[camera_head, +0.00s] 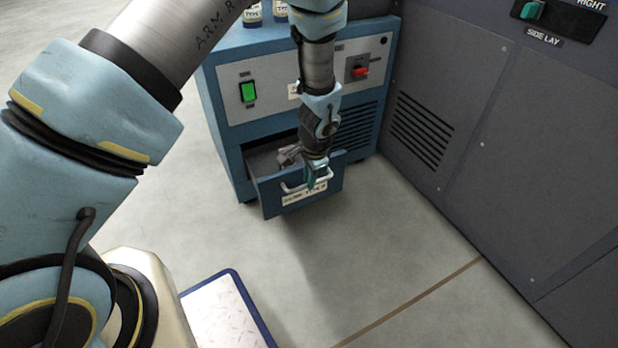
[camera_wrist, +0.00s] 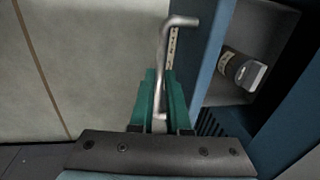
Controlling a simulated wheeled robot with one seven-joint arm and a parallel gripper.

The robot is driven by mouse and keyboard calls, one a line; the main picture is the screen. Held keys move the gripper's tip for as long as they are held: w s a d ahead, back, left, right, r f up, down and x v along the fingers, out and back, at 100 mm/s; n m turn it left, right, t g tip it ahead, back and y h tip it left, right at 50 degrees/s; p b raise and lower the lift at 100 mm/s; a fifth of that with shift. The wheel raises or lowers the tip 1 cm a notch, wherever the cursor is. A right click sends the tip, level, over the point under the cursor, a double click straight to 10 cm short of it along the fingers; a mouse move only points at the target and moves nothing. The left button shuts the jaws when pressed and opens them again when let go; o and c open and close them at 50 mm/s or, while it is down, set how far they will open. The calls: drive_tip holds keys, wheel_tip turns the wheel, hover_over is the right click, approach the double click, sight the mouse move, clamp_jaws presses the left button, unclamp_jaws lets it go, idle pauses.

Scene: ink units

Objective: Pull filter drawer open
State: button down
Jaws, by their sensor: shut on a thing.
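The filter drawer (camera_head: 272,199) sticks out of the lower front of a blue cabinet, partly open, with a label on its front. Its metal bar handle (camera_head: 292,187) runs across the drawer front. My gripper (camera_head: 317,178) is at the right part of this handle, coming down from above. In the wrist view my green fingers (camera_wrist: 160,100) are shut on the handle (camera_wrist: 164,55), near one end of it. A grey and black canister (camera_wrist: 243,70) with a label lies inside the drawer; in the head view my arm hides part of the drawer's inside.
The blue cabinet (camera_head: 222,115) has a green switch (camera_head: 248,92), a red knob (camera_head: 360,72) and bottles on top. A large dark machine (camera_head: 500,130) stands to the right. A blue-edged tray or mat (camera_head: 238,286) lies in front. The floor before the drawer is clear.

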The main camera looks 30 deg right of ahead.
drive_tip(key=c, duration=0.9)
unclamp_jaws()
drive_tip(key=shift+r, duration=0.1)
drive_tip(key=r+p, duration=0.1)
drive_tip(key=r, duration=0.2)
drive_tip(key=s+r+p, duration=0.1)
drive_tip(key=r, duration=0.3)
drive_tip(key=s+r+p, duration=0.1)
drive_tip(key=r, duration=0.2)
drive_tip(key=shift+a+r, duration=0.1)
drive_tip(key=shift+r, duration=0.1)
